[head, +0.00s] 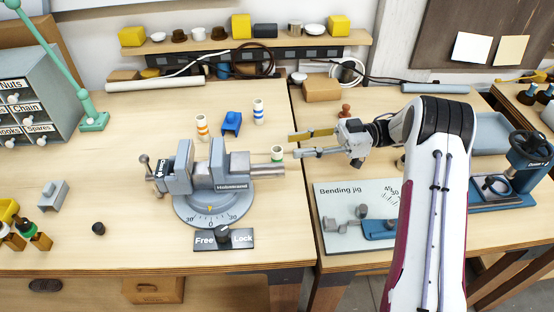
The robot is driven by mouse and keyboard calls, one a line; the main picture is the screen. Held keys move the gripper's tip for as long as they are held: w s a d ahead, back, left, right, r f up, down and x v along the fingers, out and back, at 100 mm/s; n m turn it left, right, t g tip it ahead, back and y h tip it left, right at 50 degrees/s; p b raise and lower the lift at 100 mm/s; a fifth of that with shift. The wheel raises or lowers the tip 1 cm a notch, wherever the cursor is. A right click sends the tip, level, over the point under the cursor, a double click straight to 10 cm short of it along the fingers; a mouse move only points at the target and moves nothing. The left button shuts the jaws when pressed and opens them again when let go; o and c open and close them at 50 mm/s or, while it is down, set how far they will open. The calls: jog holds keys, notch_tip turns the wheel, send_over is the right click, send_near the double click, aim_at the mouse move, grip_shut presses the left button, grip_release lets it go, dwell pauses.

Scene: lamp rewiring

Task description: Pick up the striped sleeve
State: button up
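Several white sleeves with coloured stripes are in view. One with orange stripes (202,127) stands upright behind the vise. One with blue stripes (258,111) stands upright farther back, right of a blue block. A piece with a green band (277,153) shows at the right end of the vise; I cannot tell whether it stands behind the vise or touches it. My gripper (296,145) comes in from the right, fingers pointing left. Its fingers are apart with nothing visible between them. The tips are just right of the green-banded piece, with a small gap in the picture.
The grey vise (220,170) stands mid-table with a Free/Lock plate (224,239) in front. The blue block (231,123) stands between the orange and blue sleeves. A bending jig board (335,192) lies at right, near my arm. The table's left middle is largely clear.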

aim_at(277, 160)
jog(key=shift+s+a+r, duration=0.15)
jog(key=shift+s+a, duration=0.15)
jog(key=shift+a, duration=0.6)
jog(key=shift+s+a+r, duration=0.1)
jog(key=shift+s+a, duration=0.15)
jog(key=shift+a, duration=1.3)
jog(key=c, duration=0.7)
